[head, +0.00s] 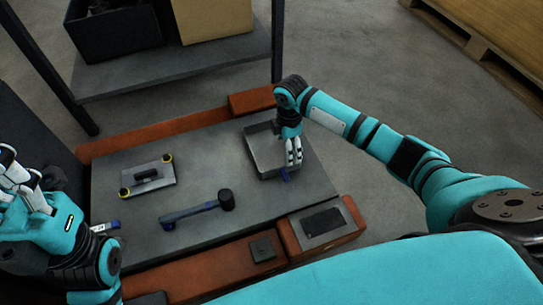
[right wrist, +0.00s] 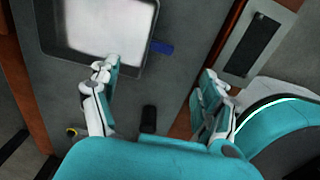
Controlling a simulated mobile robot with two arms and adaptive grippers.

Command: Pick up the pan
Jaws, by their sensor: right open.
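The pan (head: 258,157) is a shallow grey rectangular tray on the right part of the grey work surface (head: 120,215). A blue tab (head: 284,175) sits at its near edge. The pan also shows in the right wrist view (right wrist: 110,25), with the blue tab (right wrist: 161,47) at its right edge. My right gripper (head: 293,155) is over the pan's near right side. In the right wrist view it is open (right wrist: 158,78), one finger overlapping the pan, the other outside it. Contact cannot be told. My left gripper (head: 25,185) is at the far left, away from the pan; its opening is unclear.
A plate with a black handle (head: 147,179) and a black-headed mallet (head: 198,211) lie left of the pan. Orange edging (head: 150,135) borders the surface. A shelf (head: 175,70) with boxes stands behind. A wooden pallet (head: 490,35) is at upper right.

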